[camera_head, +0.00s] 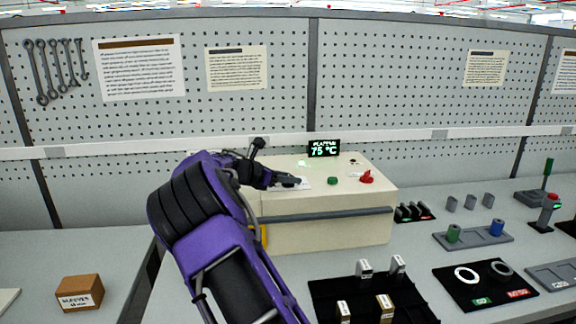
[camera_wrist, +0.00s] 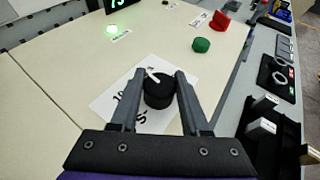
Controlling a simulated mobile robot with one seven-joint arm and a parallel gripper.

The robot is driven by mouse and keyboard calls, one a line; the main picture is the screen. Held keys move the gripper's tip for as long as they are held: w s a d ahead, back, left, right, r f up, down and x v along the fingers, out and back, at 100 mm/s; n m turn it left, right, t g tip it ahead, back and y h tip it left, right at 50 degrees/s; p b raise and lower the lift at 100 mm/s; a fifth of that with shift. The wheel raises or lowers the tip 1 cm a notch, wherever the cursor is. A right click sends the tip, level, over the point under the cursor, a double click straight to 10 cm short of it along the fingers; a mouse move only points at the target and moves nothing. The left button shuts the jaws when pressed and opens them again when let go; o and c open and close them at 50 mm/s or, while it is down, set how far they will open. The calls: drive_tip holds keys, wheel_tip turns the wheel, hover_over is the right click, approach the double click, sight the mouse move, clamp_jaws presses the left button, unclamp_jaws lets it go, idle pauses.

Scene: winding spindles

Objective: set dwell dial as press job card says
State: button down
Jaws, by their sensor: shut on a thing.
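The dwell dial (camera_wrist: 158,96) is a black round knob with a white pointer line. It sits on a white scale plate (camera_wrist: 103,104) on the cream press top (camera_head: 285,228). My gripper (camera_wrist: 158,84) has one finger on each side of the knob and is shut on it. The pointer tilts toward the upper left in the wrist view. Some black scale marks show, partly hidden by the fingers. In the head view my gripper (camera_head: 292,183) covers the dial. Papers hang on the pegboard, one at the left (camera_head: 139,68) and a smaller one (camera_head: 236,68); their text is too small to read.
A green knob (camera_head: 332,181) and a red knob (camera_head: 367,177) are on the press right of my gripper. A display (camera_head: 323,148) behind reads 75 °C. Black trays with parts stand in front and right.

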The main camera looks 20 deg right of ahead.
drive_tip(key=shift+d+m+g+h+p, duration=0.1)
drive_tip(key=shift+m+g+h+p, duration=0.3)
drive_tip(key=shift+m+g, duration=1.2)
drive_tip(key=shift+g, duration=0.4)
drive_tip(key=shift+c, duration=1.9)
unclamp_jaws()
